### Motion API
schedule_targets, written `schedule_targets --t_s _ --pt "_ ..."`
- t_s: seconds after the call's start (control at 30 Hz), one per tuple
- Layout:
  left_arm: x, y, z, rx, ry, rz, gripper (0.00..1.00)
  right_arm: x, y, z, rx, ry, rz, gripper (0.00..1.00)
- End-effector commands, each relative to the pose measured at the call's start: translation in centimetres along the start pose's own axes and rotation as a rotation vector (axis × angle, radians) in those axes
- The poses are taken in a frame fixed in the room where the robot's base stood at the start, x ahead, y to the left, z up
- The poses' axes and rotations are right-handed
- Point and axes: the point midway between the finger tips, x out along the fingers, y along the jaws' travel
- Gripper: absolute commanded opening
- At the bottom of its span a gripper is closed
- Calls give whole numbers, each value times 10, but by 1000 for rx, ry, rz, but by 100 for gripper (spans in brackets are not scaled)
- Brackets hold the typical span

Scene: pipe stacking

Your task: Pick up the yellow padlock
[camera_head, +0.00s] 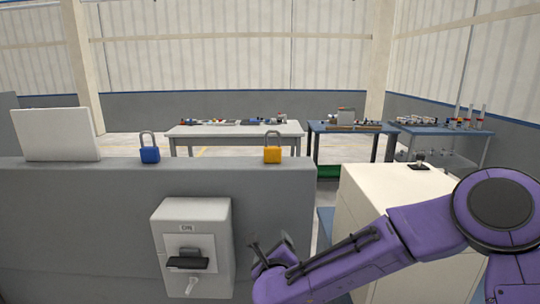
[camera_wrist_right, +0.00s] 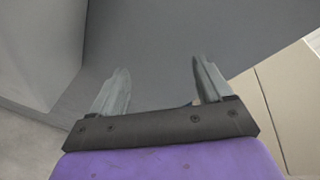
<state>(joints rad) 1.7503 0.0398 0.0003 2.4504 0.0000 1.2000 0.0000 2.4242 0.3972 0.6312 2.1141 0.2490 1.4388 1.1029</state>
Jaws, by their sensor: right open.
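A yellow padlock (camera_head: 272,154) with a grey shackle stands upright on the top of the grey counter (camera_head: 80,210), near its right end. A blue padlock (camera_head: 150,154) stands further left on the same top. My right gripper (camera_head: 268,246) is below the counter top, in front of the counter's face and lower than the yellow padlock. In the right wrist view, the right gripper's two fingers (camera_wrist_right: 160,85) are spread apart with nothing between them. The padlocks do not show in that view. My left gripper is not seen.
A white-grey switch box (camera_head: 190,215) with a dark handle sticks out from the counter's front, left of my right gripper. A cream cabinet (camera_head: 375,190) stands to the right. A white panel (camera_head: 62,135) stands on the counter's left. Tables with small items are behind.

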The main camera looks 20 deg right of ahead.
Motion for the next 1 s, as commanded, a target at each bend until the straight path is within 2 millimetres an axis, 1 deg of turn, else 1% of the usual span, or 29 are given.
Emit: schedule_targets --t_s 0.03,0.1,0.2,0.23,0.3,0.33,0.5,0.63,0.67,0.8,0.83,0.9,1.0 --pt "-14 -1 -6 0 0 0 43 -12 -42 53 182 -54 -48 79" --pt "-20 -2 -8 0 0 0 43 -28 -83 103 410 -120 -89 79" --pt "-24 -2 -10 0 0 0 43 -49 -123 145 629 -186 -114 79" --pt "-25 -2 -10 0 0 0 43 -53 -131 153 671 -199 -117 79" --pt "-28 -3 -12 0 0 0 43 -56 -142 163 729 -215 -122 79" --pt "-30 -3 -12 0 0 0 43 -54 -145 166 741 -217 -122 79" --pt "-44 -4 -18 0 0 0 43 -24 -152 172 745 -218 -123 79" --pt "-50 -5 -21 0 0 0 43 -9 -155 174 743 -219 -122 79" --pt "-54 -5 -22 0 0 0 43 -6 -157 175 743 -219 -122 79" --pt "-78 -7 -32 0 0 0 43 17 -169 180 740 -217 -123 79" --pt "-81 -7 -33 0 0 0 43 22 -170 180 740 -218 -123 79" --pt "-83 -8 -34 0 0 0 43 33 -169 179 739 -218 -121 79" --pt "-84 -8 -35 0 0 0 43 40 -169 178 740 -219 -121 79"
